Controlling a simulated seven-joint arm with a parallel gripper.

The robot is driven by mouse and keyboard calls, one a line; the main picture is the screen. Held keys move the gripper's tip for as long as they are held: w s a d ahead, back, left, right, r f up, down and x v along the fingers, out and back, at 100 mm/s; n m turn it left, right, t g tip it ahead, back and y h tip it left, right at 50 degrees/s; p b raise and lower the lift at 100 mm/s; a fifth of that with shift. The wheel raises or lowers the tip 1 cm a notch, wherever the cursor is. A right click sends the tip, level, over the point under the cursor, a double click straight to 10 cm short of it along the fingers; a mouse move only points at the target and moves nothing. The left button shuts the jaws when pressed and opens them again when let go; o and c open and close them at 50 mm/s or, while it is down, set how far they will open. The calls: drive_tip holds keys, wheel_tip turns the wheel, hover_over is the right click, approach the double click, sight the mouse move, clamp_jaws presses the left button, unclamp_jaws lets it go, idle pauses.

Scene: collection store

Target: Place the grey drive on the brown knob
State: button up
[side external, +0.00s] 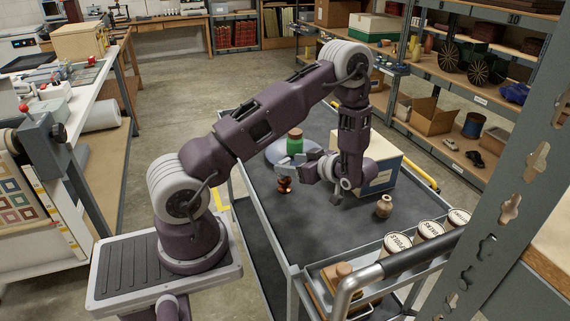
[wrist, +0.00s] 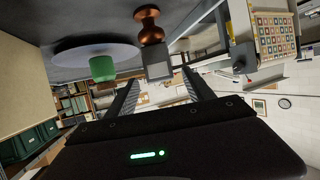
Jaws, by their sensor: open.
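The brown knob (side external: 285,185) is a shiny copper-brown turned shape standing on the dark cart top. It also shows in the wrist view (wrist: 149,32), where the picture is upside down. The grey drive (wrist: 158,72) is a small grey block at the knob's free upper end, between my fingers. In the side view, the grey drive (side external: 283,162) shows as a light grey piece just above the knob. It looks to rest on the knob, but the contact is not clear. My gripper (side external: 299,168) is open, its fingers (wrist: 160,80) on either side of the drive with gaps.
A green jar (side external: 295,143) stands on a grey round disc (side external: 275,151) behind the knob. A cream box (side external: 384,176) stands behind my gripper. A small tan vase (side external: 384,206) and labelled jars (side external: 428,231) are at the right. The cart's front middle is clear.

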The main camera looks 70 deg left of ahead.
drive_tip(key=w+d+r+m+t+h, duration=0.2)
drive_tip(key=w+d+r+t+h, duration=0.1)
drive_tip(key=w+d+r+t, duration=0.45)
drive_tip(key=w+d+r+m+t+h, duration=0.2)
drive_tip(key=w+d+r+m+t, duration=0.15)
drive_tip(key=w+d+r, duration=0.6)
drive_tip(key=w+d+r+m+t+h, duration=0.3)
drive_tip(key=d+r+t+h, duration=0.1)
drive_tip(key=d+r, duration=0.15)
drive_tip(key=s+d+r+m+h, duration=0.3)
drive_tip(key=s+d+m, duration=0.15)
drive_tip(key=s, duration=0.25)
drive_tip(key=s+d+r+m+h, duration=0.3)
drive_tip(key=s+d+r+m, duration=0.1)
drive_tip(key=s+d, duration=0.25)
drive_tip(key=s+a+f+m+g+y, duration=0.1)
drive_tip(key=s+a+f+m+g, duration=0.1)
drive_tip(key=s, duration=0.8)
drive_tip(key=s+a+f+m+g+y, duration=0.1)
drive_tip(key=s+f, duration=0.4)
drive_tip(key=s, duration=0.6)
drive_tip(key=shift+a+m+g, duration=0.7)
drive_tip(key=shift+a+m, duration=0.25)
drive_tip(key=shift+m, duration=0.25)
drive_tip(key=shift+f, duration=0.1)
